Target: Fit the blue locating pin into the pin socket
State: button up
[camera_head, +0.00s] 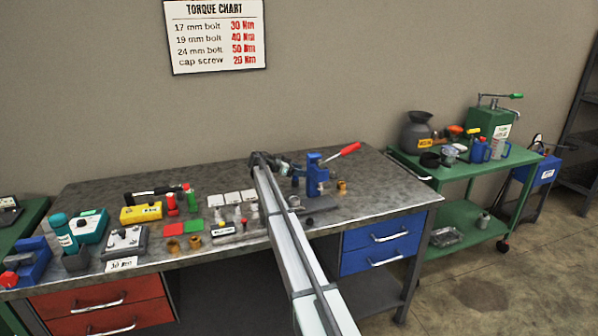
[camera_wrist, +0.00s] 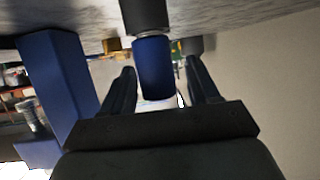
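The blue locating pin (camera_wrist: 153,70) shows in the wrist view as a short blue cylinder between the fingers of my gripper (camera_wrist: 160,74). A dark grey cylindrical piece (camera_wrist: 146,14) adjoins its upper picture end, with a pale ring between them. I cannot tell whether this piece is the pin socket. The right finger stands clear of the pin; the left finger is close beside it, contact unclear. My gripper is open around the pin. In the head view my gripper (camera_head: 287,167) is low over the bench, left of the blue press, where the pin is too small to make out surely.
A blue press (camera_head: 316,177) with a red lever stands right of my gripper; its column (camera_wrist: 62,85) rises close by in the wrist view. Tools and small parts crowd the bench's left. The bench's right end (camera_head: 395,190) is clear.

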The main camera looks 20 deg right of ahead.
jog(key=shift+r, duration=0.5)
jog(key=w+v, duration=0.1)
jog(key=v, duration=1.1)
jog(key=shift+s, duration=0.45)
jog(key=shift+a+r, duration=0.1)
